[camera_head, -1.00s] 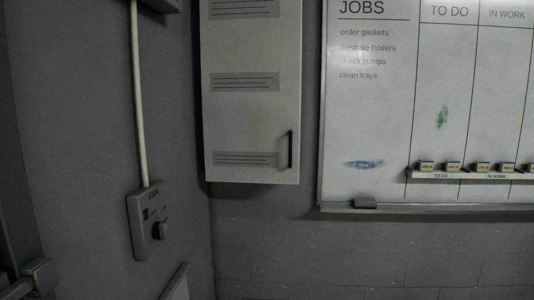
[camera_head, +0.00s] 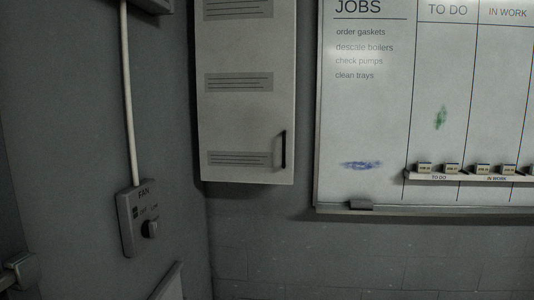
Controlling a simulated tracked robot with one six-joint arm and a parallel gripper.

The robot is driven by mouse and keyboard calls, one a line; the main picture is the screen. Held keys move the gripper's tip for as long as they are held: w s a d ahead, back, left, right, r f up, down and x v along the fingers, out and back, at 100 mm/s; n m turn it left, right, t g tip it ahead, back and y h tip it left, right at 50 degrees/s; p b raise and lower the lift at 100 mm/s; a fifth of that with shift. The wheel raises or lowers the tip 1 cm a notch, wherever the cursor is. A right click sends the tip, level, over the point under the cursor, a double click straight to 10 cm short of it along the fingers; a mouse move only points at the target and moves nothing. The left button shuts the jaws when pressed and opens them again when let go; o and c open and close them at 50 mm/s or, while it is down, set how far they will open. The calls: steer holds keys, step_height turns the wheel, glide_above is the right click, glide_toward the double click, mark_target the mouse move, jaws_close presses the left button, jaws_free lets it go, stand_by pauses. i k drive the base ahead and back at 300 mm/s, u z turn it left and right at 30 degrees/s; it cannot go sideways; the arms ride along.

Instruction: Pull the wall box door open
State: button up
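The wall box (camera_head: 246,118) is a tall pale grey cabinet on the back wall, left of the whiteboard. Its door looks shut and carries several dark vent panels. A thin black upright handle (camera_head: 283,150) sits near the door's lower right edge. The top of the box is cut off by the frame. My gripper is not in view.
A fan switch box (camera_head: 142,218) with a dark knob is on the left wall, below a white conduit (camera_head: 131,95). The whiteboard (camera_head: 370,120) has a ledge with an eraser (camera_head: 360,205) and a rail (camera_head: 470,177) holding small blocks. The wall below is bare.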

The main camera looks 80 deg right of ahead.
mark_target(245, 49)
steer(key=u, duration=0.45)
steer(key=k, duration=1.75)
steer(key=z, duration=0.65)
steer(key=i, duration=0.95)
